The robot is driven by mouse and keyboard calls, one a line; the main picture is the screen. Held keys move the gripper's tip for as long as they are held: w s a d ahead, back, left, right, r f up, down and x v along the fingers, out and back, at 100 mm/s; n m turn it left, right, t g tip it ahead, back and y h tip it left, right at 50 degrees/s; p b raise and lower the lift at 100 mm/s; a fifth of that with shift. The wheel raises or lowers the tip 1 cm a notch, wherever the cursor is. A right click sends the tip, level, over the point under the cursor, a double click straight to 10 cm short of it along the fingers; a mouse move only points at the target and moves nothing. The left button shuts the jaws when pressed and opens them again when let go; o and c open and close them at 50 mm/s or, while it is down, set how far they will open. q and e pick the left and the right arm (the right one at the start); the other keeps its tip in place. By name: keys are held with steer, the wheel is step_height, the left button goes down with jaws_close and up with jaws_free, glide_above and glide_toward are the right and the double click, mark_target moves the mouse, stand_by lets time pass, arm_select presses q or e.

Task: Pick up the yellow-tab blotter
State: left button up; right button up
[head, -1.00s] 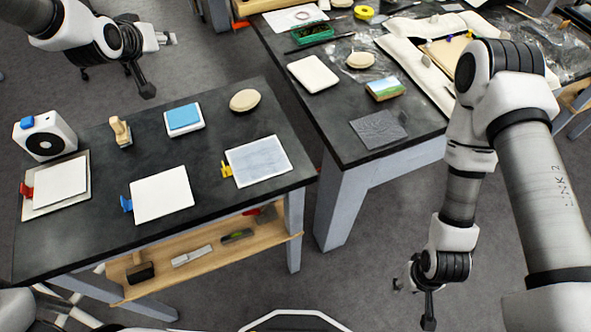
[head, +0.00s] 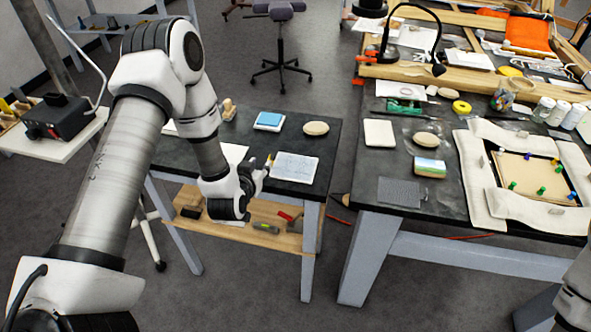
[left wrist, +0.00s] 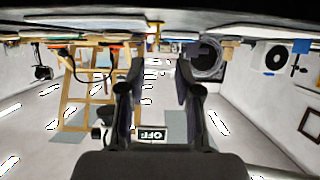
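The yellow-tab blotter (head: 297,168) is a pale sheet flat near the front right of the dark left-hand table. Its yellow tab (head: 269,160) points left. My left gripper (head: 257,174) is just left of and in front of that tab, at the table's front edge. In the left wrist view, which is upside down, its two fingers (left wrist: 157,70) stand apart with nothing between them. A small yellow tab (left wrist: 152,37) shows beyond the gap. Another white blotter (head: 233,153) is partly behind my left arm. My right gripper is out of the head view.
A blue-topped pad (head: 269,121) and a round beige stone (head: 316,128) lie behind the blotter. A wooden shelf (head: 235,230) with tools is below. The right-hand worktable (head: 375,225) stands across a gap, holding a small picture (head: 429,168) and a grey mesh (head: 399,192).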

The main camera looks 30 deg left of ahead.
mark_target(269, 158)
arm_select(q)
steer(key=shift+w+a+f, duration=0.45)
steer(key=shift+w+f, duration=0.05)
steer(key=shift+w, duration=0.25)
steer(key=w, duration=0.1)
steer(key=p, duration=0.1)
steer(key=w, duration=0.1)
steer(key=shift+w+d+f+p, duration=0.25)
steer(key=shift+w+d+p, duration=0.05)
steer(key=shift+d+p, duration=0.1)
steer(key=x, duration=0.3)
steer(key=shift+s+a+f, duration=0.1)
steer(key=shift+s+f, duration=0.05)
steer(key=shift+f, duration=0.1)
steer(key=shift+a+f, duration=0.25)
steer(key=shift+d+r, duration=0.15)
steer(key=shift+d, duration=0.05)
jaws_close()
